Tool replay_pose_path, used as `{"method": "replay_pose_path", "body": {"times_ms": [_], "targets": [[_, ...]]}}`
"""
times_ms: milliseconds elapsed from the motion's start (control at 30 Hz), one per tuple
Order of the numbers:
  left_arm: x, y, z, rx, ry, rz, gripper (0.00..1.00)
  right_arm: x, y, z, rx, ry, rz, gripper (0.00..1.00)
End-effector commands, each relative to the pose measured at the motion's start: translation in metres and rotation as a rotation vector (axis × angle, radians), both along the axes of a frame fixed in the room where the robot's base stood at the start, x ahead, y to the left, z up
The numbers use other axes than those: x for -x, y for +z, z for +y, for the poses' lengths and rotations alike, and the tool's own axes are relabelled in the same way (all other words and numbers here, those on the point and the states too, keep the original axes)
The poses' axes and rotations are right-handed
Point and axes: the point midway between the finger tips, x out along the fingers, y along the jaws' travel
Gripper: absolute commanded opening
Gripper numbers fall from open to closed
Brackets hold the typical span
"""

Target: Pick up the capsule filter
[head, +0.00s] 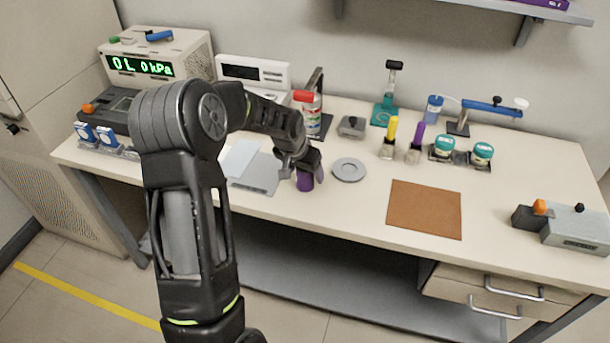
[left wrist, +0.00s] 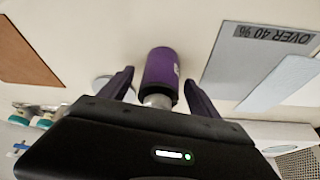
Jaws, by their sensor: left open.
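The capsule filter, as I take it, is a purple cylinder (head: 305,182) near the front edge of the bench in the head view. In the left wrist view the purple cylinder (left wrist: 161,66) shows a small white mark and a pale grey end toward my palm. My left gripper (head: 308,174) is over it. In the left wrist view, the left gripper (left wrist: 158,77) is open with one finger on each side of the cylinder, and gaps show beside it. My gripper hides the cylinder's upper part in the head view. My right gripper is not in view.
A grey disc (head: 349,170) lies just right of the cylinder. A spray can (head: 308,115) stands behind. A brown mat (head: 425,209) lies farther right, with bare bench between it and the disc.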

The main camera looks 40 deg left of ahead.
Motion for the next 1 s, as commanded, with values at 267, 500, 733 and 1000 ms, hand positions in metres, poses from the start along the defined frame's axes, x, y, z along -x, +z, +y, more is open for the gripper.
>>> {"method": "replay_pose_path", "body": {"times_ms": [267,500,733,1000], "targets": [[0.0001,0.0002,-0.0001,0.0,0.0,0.0,0.61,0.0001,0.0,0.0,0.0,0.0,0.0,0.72],[0.0001,0.0002,-0.0001,0.0,0.0,0.0,0.42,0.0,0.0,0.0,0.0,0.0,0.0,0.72],[0.0001,0.0002,0.0,0.0,0.0,0.0,0.23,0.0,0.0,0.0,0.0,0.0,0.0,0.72],[0.0001,0.0002,0.0,0.0,0.0,0.0,0.01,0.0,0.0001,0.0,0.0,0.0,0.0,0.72]]}}
